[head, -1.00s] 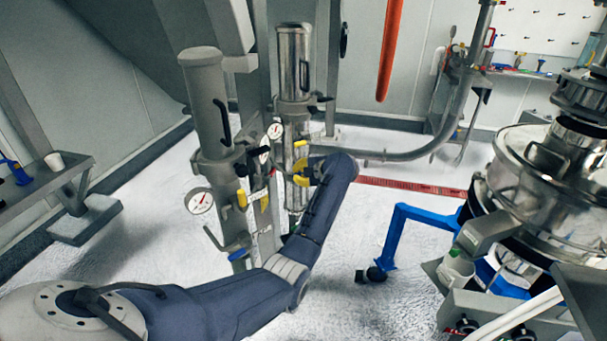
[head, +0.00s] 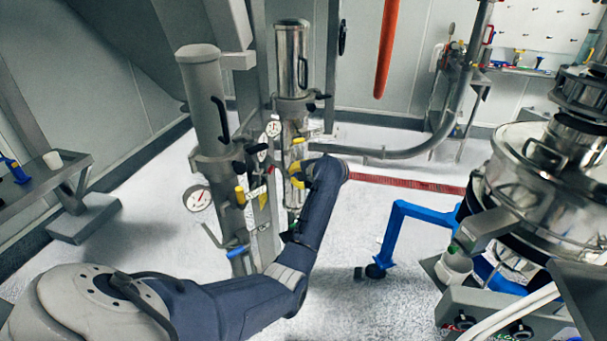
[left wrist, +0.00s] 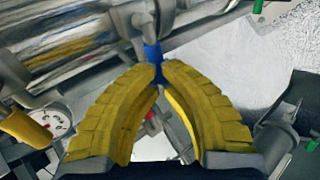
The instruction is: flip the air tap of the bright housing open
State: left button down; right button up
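The bright housing (head: 292,65) is a shiny upright metal cylinder behind a duller grey one; its polished side also shows in the left wrist view (left wrist: 75,50). My left gripper (head: 297,174) is at the lower part of the bright housing, its yellow fingers partly hidden by my arm. In the left wrist view, the fingertips (left wrist: 158,72) close together on a blue tap handle (left wrist: 152,52) beside the bright housing. The handle's end between the fingertips is partly hidden. In the head view this tap is hidden behind my arm and gripper. My right gripper is out of view.
The dull grey housing (head: 204,100) stands close on the left with a gauge (head: 198,198) and its own blue tap lever (head: 237,253). A shiny sifter (head: 520,170) on a blue frame (head: 395,225) stands on the right. Floor between is mostly clear.

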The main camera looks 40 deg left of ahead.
pick_arm(q)
jog(key=shift+s+a, duration=0.1)
dwell(0.3)
jog(key=shift+r, duration=0.15)
jog(key=shift+r, duration=0.6)
jog(key=v, duration=1.4)
jog(key=shift+s, duration=0.4)
jog(key=shift+a+f, duration=0.15)
jog(key=w+x, duration=0.1)
jog(key=x, duration=1.3)
jog(key=shift+f, duration=0.15)
